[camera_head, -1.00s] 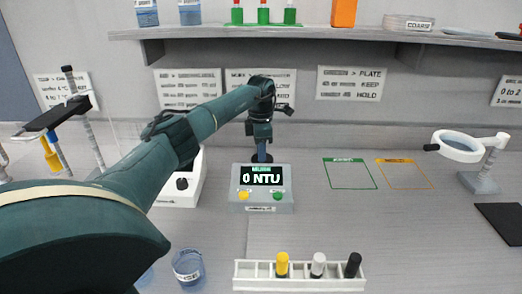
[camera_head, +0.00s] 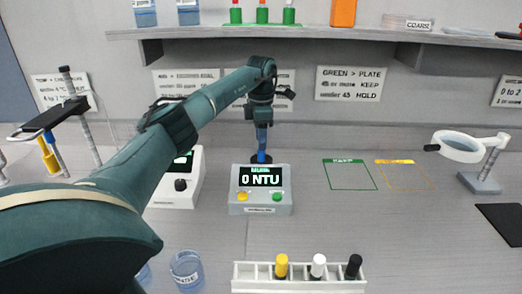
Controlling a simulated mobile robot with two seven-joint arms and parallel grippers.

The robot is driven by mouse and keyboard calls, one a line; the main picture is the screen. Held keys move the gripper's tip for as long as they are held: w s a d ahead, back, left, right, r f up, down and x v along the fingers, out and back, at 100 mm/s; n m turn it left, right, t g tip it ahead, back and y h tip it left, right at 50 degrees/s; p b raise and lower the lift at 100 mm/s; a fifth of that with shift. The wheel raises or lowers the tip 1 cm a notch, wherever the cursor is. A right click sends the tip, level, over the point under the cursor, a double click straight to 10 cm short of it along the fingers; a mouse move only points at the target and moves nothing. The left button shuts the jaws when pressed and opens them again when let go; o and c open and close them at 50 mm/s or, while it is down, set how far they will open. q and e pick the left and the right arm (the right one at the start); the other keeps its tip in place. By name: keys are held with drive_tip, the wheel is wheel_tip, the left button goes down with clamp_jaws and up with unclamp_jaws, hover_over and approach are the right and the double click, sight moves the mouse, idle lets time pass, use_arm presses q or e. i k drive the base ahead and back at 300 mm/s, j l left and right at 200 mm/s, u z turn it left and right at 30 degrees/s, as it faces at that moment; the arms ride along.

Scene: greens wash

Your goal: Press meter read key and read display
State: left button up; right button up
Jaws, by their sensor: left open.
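The grey meter (camera_head: 261,209) stands on the bench in the middle of the head view. Its dark display (camera_head: 261,177) reads "0 NTU" in white under a small green line that is too small to read. A yellow key (camera_head: 243,196) and a green key (camera_head: 277,196) sit below the display. My left arm comes in from the left, and my left gripper (camera_head: 262,158) points down just behind the top edge of the meter. It is open and appears empty. Its tips are partly hidden, and I cannot tell whether they touch the meter. My right gripper is not in view.
A white rack (camera_head: 298,284) with yellow, white and black-capped vials stands in front. A beaker (camera_head: 187,268) is left of it. A white device (camera_head: 182,196) stands left of the meter. Green (camera_head: 349,175) and yellow outlines and a magnifier (camera_head: 461,147) are to the right.

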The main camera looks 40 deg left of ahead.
sight(276, 197)
drive_tip(key=k+l, duration=0.6)
drive_tip(key=l, duration=0.15)
drive_tip(key=k+l, duration=0.55)
drive_tip(key=l, duration=0.15)
